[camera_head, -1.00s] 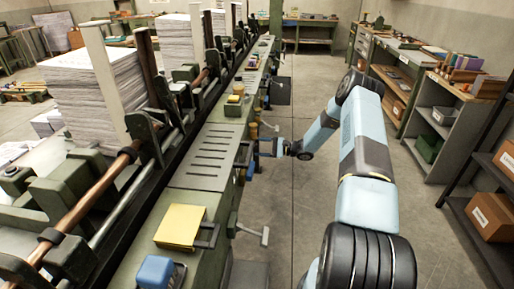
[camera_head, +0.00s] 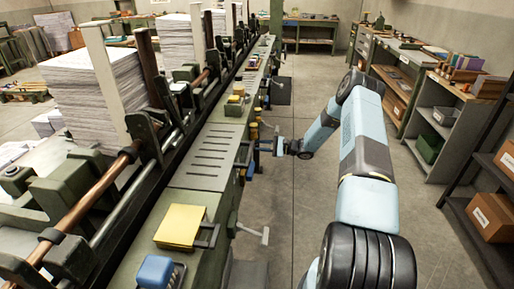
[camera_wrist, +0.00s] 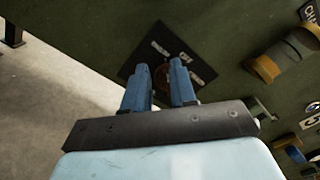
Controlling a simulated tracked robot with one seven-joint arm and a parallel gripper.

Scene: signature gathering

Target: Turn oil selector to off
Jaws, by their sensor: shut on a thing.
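The oil selector is on a dark square plate (camera_wrist: 190,72) with small pale lettering, fixed to the green machine side in the wrist view. A reddish-brown round part (camera_wrist: 163,80) shows on the plate between my fingers. My gripper (camera_wrist: 161,68) has its two blue fingers at this plate, shut on the selector with a gap between them. The fingers hide part of the selector, so its exact setting cannot be read. In the head view my gripper (camera_head: 262,147) reaches the right side of the long green machine (camera_head: 217,190).
Other controls sit close by: a yellow-brown knob (camera_wrist: 265,68) and a blue one (camera_wrist: 290,148) at the right of the wrist view. A handle (camera_head: 252,233) juts from the machine's side. Shelves (camera_head: 440,125) line the right. The aisle floor between is clear.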

